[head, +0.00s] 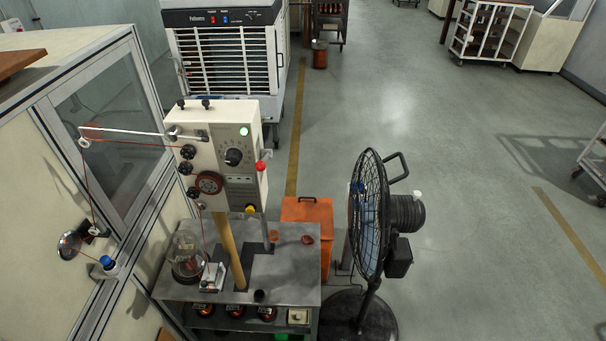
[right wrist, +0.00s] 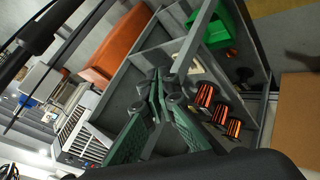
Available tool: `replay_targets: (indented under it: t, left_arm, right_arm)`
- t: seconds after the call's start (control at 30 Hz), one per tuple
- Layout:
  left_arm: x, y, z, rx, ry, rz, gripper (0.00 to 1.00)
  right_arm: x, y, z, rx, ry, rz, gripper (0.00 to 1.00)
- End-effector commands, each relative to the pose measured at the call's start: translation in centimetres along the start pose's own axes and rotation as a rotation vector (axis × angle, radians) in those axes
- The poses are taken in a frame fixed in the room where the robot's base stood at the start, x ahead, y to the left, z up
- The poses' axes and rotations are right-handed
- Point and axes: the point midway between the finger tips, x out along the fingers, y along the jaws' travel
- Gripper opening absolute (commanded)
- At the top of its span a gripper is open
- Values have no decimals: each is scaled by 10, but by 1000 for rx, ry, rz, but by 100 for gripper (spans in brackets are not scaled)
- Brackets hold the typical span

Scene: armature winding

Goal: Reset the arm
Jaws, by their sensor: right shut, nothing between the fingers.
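My right gripper (right wrist: 168,82) shows in the right wrist view with its green fingers brought together and nothing between them. It is seen in front of the grey metal bench (right wrist: 138,70). Neither arm shows in the head view, and my left gripper is in no view. In the head view the cream winding machine (head: 222,138) stands on the bench (head: 285,285), with dials, a red-topped lever (head: 261,166) and a green light. A red wire runs from its white guide arm (head: 122,132) down to the left side.
A black fan (head: 370,215) stands right of the bench. An orange bin (head: 309,212) is behind it; the right wrist view also shows a green bin (right wrist: 228,30) and copper spools (right wrist: 205,94). A white cooler (head: 225,55) stands behind.

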Motion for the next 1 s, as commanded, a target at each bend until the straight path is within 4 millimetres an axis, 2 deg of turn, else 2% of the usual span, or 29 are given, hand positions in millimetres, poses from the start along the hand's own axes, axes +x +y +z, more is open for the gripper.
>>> replay_targets:
  t: [0.03, 0.2, 0.27, 0.4, 0.5, 0.6, 0.73, 0.83, 1.0]
  left_arm:
    - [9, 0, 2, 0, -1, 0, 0]
    - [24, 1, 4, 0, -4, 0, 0]
    - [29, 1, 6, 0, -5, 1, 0]
    - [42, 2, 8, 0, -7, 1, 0]
    - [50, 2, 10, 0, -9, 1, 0]
    - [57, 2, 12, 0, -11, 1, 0]
    - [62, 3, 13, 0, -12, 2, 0]
    - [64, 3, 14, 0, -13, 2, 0]
    - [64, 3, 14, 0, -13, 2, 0]
  right_arm:
    - [4, -26, 35, 64, -48, -33, 0]
    - [-4, -101, 134, 292, -204, -118, 0]
    - [-12, -130, 167, 375, -263, -144, 0]
    - [-38, -197, 239, 567, -406, -191, 0]
    - [-63, -245, 284, 700, -509, -217, 0]
    - [-88, -285, 318, 813, -598, -230, 0]
    - [-114, -320, 344, 915, -680, -238, 0]
    - [-125, -334, 354, 956, -713, -239, 0]
    - [-128, -337, 356, 967, -722, -239, 0]
